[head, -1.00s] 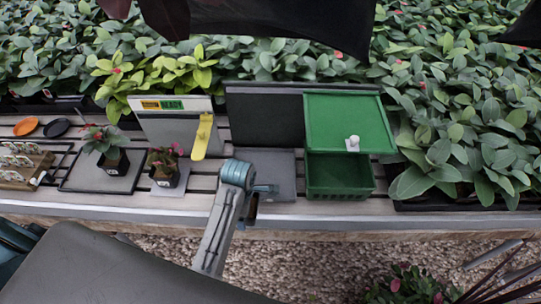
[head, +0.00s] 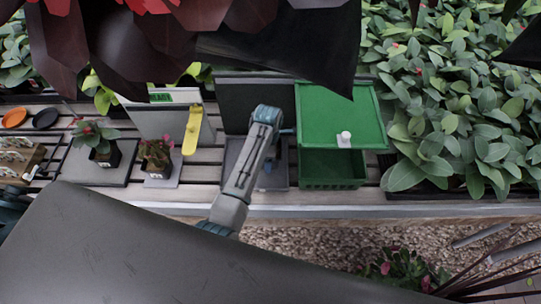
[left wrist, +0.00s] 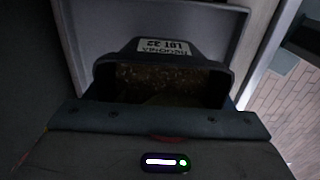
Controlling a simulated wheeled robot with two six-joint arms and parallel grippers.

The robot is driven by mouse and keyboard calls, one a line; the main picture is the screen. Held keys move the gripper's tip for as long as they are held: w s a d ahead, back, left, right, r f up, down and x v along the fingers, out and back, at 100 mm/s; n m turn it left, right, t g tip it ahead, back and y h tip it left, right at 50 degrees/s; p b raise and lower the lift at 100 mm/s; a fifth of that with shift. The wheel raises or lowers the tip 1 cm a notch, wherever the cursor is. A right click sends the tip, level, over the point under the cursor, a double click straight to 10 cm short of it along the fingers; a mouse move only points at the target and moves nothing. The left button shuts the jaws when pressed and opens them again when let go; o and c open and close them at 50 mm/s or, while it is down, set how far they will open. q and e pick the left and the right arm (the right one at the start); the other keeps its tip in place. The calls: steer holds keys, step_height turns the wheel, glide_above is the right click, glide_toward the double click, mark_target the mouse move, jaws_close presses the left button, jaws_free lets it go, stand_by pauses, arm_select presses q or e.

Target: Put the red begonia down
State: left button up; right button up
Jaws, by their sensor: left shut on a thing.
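My left gripper (left wrist: 160,120) is shut on a dark pot (left wrist: 163,82) in the left wrist view. The pot's label reads begonia lot 32, upside down in the picture, and brownish matter shows inside the rim. In the head view, large dark red leaves (head: 72,45) with red flowers (head: 150,5) hang very close at the top. I cannot tell for sure that they belong to the held begonia. My left arm's jointed link stands before a grey tray (head: 235,155) on the bench. My left fingertips are not clear there. My right gripper is not in view.
Two small potted plants stand at left on the bench, one on a black-edged tray (head: 70,170), one on a grey plate (head: 160,183). A green bin (head: 333,170) with a raised green lid (head: 340,115) stands right of the tray. Dense foliage (head: 450,100) fills the right.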

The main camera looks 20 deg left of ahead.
arm_select(q)
steer(key=shift+w+d, duration=0.15)
steer(key=shift+w, duration=0.15)
steer(key=shift+w+d, duration=0.1)
steer(key=shift+w, duration=0.15)
step_height(320, 180, down, 3)
steer(key=shift+f+p, duration=0.2)
steer(key=shift+p, duration=0.65)
steer(key=shift+f, duration=0.2)
steer(key=o, duration=1.1)
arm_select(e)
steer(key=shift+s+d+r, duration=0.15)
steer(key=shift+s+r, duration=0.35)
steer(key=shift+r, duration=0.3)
